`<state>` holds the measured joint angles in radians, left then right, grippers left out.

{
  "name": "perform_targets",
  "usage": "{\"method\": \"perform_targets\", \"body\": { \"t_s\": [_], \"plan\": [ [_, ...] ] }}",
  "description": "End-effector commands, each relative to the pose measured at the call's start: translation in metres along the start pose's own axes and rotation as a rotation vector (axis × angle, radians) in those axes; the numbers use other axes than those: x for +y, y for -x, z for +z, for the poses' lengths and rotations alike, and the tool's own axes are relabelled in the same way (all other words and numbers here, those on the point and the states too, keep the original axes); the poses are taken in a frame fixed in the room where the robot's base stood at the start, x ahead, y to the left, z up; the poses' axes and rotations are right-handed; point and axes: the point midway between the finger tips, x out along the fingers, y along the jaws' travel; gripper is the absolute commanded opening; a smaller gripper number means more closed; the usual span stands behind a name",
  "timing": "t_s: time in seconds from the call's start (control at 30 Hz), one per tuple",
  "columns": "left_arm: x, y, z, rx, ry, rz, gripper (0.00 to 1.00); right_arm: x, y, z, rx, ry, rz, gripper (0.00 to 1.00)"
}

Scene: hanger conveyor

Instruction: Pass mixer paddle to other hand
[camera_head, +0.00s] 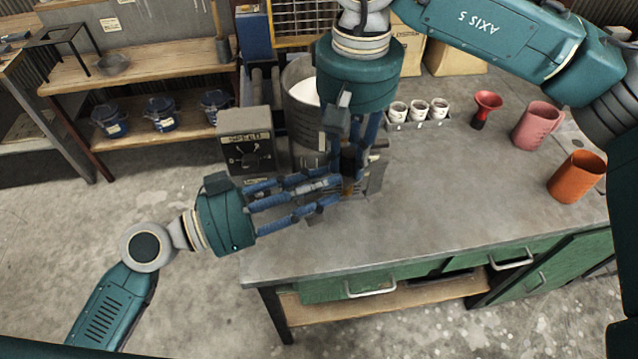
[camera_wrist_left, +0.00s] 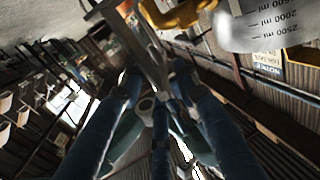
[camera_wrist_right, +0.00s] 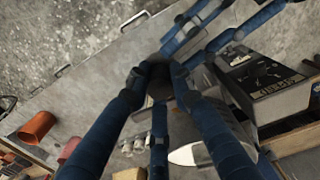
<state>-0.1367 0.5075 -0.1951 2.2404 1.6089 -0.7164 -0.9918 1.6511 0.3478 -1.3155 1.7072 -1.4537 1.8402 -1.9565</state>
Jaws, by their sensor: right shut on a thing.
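The mixer paddle has a dark handle (camera_head: 347,160) and grey metal parts, partly hidden by fingers in the head view. My right gripper (camera_head: 352,150) reaches down from above and is shut on the dark handle, which also shows end-on between its fingers in the right wrist view (camera_wrist_right: 158,80). My left gripper (camera_head: 328,192) comes in from the left, just below the right fingers, with its fingers apart. In the left wrist view, the grey metal of the paddle (camera_wrist_left: 148,45) lies at its fingertips. I cannot tell whether they touch it.
A mixer with a grey speed box (camera_head: 247,145) and a clear measuring container (camera_head: 303,105) stands close behind the grippers. The table's front middle (camera_head: 440,215) is clear.

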Motion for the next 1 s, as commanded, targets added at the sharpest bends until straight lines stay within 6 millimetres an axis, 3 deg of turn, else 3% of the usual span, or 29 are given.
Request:
{"method": "perform_targets", "body": {
  "t_s": [0.17,0.33,0.93,0.97,1.0],
  "plan": [
    [0.0,0.0,-0.0002,0.0,0.0,0.0,0.31,-0.0002,0.0008,-0.0002,0.001,0.0,-0.001,0.0],
    [0.0001,0.0001,-0.0003,0.0,0.0,0.0,0.0,-0.0003,0.0009,-0.0003,0.002,0.0,-0.001,0.0],
    [0.0015,0.0,0.0005,-0.002,-0.001,0.004,0.0,-0.0006,0.0013,-0.0008,0.003,0.0,-0.003,0.0],
    [0.0015,-0.0001,-0.0012,0.002,-0.002,0.004,0.0,-0.0007,0.0015,-0.0008,0.004,0.0,-0.003,0.24],
    [0.0016,-0.0001,-0.001,0.001,-0.002,0.004,0.0,-0.0006,0.0015,-0.0009,0.004,-0.001,-0.003,0.32]
  ]
}}
